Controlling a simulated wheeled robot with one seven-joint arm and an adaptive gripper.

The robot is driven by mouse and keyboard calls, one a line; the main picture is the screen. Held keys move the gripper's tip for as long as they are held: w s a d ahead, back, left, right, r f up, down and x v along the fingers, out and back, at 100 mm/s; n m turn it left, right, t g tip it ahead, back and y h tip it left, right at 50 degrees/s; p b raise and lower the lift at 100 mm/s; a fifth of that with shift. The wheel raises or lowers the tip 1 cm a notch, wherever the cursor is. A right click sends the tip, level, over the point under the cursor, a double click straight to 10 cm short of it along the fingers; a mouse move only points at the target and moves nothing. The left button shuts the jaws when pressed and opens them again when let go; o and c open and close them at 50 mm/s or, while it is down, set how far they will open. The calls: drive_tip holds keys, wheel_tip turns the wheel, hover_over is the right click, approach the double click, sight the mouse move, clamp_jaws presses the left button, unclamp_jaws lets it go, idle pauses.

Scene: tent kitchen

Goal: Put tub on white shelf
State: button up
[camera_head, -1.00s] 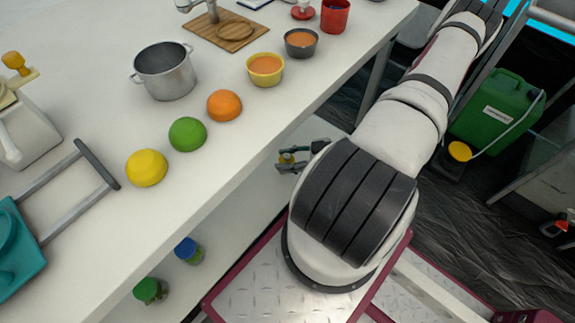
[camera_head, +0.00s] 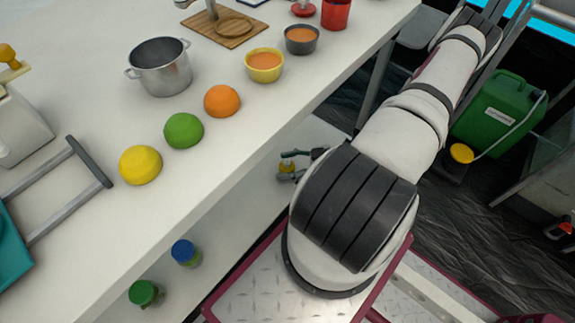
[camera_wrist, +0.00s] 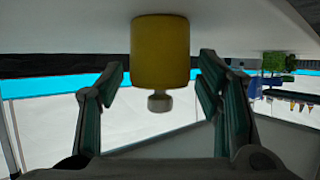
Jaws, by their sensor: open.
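A yellow cylindrical tub (camera_wrist: 160,50) with a small pale knob-like end stands on a pale surface, which appears at the top of the wrist view. My open gripper (camera_wrist: 161,78) has one dark green finger on each side of it, with visible gaps. My arm hides part of that shelf.
Jars with a blue lid (camera_head: 184,251) and a green lid (camera_head: 145,293) stand on the lower shelf. The white counter (camera_head: 90,105) above holds a pot (camera_head: 163,70), bowls and coloured fruit-like balls. A green canister (camera_head: 497,112) stands at right.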

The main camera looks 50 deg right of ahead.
drive_tip(key=p+v, duration=0.3)
drive_tip(key=v, duration=0.9)
drive_tip(key=shift+d, duration=0.1)
